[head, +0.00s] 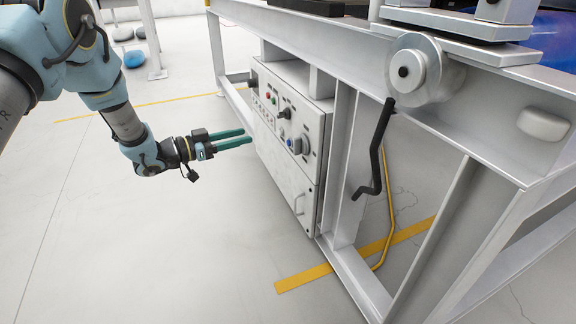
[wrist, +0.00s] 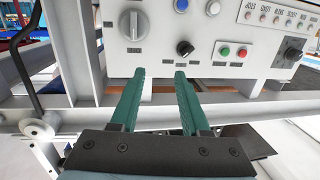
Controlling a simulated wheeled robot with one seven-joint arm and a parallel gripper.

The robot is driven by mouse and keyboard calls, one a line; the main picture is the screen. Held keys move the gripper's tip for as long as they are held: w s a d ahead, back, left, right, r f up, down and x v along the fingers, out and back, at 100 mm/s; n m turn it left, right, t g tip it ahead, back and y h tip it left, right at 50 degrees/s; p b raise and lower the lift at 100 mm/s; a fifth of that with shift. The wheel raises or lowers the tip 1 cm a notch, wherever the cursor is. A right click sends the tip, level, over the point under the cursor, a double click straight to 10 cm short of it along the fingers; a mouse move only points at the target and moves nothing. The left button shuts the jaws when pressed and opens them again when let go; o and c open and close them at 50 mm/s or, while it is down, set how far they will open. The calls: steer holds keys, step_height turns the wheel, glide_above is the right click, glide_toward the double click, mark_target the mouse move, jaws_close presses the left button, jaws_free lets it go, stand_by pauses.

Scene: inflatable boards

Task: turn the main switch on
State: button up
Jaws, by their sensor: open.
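The white control panel (head: 292,125) is set in the side of the metal frame. A large grey rotary knob (wrist: 132,24), likely the main switch, is at the panel's left in the wrist view; its raised grip looks about upright. It shows at the panel's right end in the head view (head: 306,145). My gripper (head: 248,136) is open and empty in front of the panel. In the wrist view its green fingers (wrist: 159,72) point at the panel, below and right of the grey knob.
A green button (wrist: 225,51) and red button (wrist: 242,53) are right of the black knob. A blue light (wrist: 181,5) is above. A hand wheel (head: 415,70) with a black crank (head: 374,150) juts from the frame. The floor left of the panel is clear.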

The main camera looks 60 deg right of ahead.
mark_target(294, 141)
steer(key=s+d+f+g+b, duration=0.1)
steer(key=s+d, duration=0.2)
steer(key=s+d+f+m+b, duration=0.1)
steer(key=s+d, duration=0.2)
steer(key=s, duration=0.1)
steer(key=s+d+f+g+b, duration=0.1)
steer(key=s+d+b, duration=0.1)
steer(key=s+d, duration=0.1)
steer(key=shift+s+g+y, duration=0.3)
steer(key=shift+c, duration=0.3)
jaws_close()
